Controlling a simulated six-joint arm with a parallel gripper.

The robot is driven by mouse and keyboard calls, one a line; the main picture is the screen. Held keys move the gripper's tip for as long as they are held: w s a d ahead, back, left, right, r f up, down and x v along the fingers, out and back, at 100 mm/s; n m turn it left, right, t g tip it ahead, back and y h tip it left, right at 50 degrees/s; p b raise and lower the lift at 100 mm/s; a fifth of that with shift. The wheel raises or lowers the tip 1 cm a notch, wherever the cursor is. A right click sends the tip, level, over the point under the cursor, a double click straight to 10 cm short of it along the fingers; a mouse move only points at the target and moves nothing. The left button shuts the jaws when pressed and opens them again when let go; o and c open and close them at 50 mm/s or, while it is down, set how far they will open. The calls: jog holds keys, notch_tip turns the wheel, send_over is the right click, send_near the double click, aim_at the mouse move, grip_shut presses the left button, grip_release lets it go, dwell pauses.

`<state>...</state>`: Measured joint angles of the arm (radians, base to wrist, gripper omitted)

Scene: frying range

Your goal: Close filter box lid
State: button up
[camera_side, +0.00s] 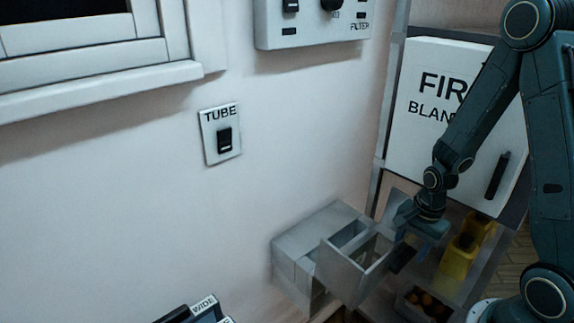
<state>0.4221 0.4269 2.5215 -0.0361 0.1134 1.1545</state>
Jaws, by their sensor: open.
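The grey filter box (304,240) stands against the wall in the lower middle of the side view. A rectangular opening shows in its top. A grey panel (341,272), which looks like the lid, stands out at the box's front right at a tilt, apart from the opening. I cannot tell exactly how it is hinged. My gripper (419,226) points down to the right of the box and panel. It is open, and nothing shows between its fingers. The gap between it and the panel is small in the picture.
Yellow containers (456,262) and a tray of brown-orange food (424,304) stand below and right of my gripper. A white fire blanket cabinet (425,120) is behind my arm. A TUBE switch (222,134) and a FILTER control panel (311,22) are on the wall.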

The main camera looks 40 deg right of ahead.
jog(key=shift+w+f, duration=0.1)
jog(key=shift+f, duration=0.95)
grip_shut()
